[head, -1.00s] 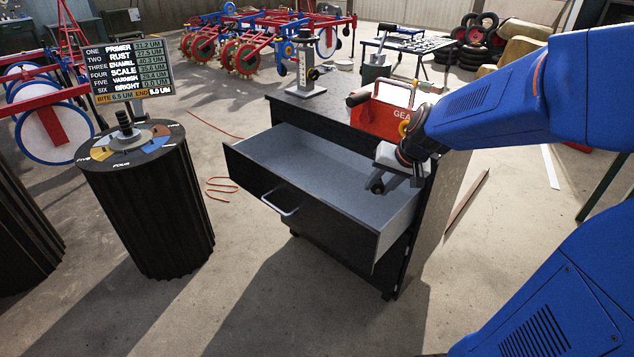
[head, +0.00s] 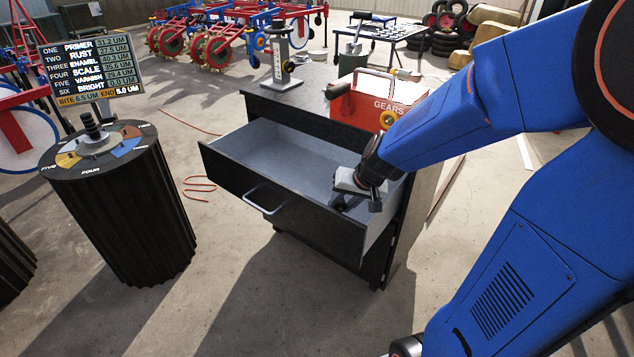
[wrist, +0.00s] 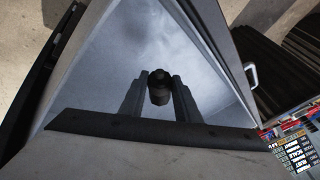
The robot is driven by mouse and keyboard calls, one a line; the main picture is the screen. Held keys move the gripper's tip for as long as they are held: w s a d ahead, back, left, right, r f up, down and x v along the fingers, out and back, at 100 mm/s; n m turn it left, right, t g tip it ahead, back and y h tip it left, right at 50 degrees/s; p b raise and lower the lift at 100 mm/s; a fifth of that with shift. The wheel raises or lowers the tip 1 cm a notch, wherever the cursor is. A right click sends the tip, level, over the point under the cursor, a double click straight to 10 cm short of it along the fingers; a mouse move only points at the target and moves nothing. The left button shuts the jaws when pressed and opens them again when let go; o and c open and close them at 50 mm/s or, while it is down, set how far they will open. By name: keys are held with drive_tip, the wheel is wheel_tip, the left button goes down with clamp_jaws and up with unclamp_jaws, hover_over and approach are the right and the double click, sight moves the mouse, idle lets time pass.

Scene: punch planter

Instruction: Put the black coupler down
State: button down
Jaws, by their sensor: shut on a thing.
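My gripper (head: 356,200) is shut on the black coupler (wrist: 159,88), a short dark cylinder between its two fingers in the wrist view. In the head view my gripper hangs over the right part of the open grey-lined drawer (head: 285,150), tilted downward. The coupler is mostly hidden there by the gripper. In the wrist view the drawer's pale floor shows behind the coupler. I cannot tell whether the coupler touches the floor.
A red GEARS box (head: 385,100) and a grey stand (head: 282,60) are on the dark cabinet top (head: 312,105). A ribbed black pedestal (head: 130,220) with a coloured dial and a sign (head: 92,68) stand at left. The drawer's left part is clear.

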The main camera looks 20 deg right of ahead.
drive_tip(key=w, duration=1.6)
drive_tip(key=shift+d, duration=0.1)
drive_tip(key=shift+w+f, duration=0.1)
drive_tip(key=shift+f, duration=1.65)
drive_tip(key=shift+f, duration=0.65)
drive_tip(key=c, duration=1.3)
unclamp_jaws()
drive_tip(key=shift+c, duration=0.2)
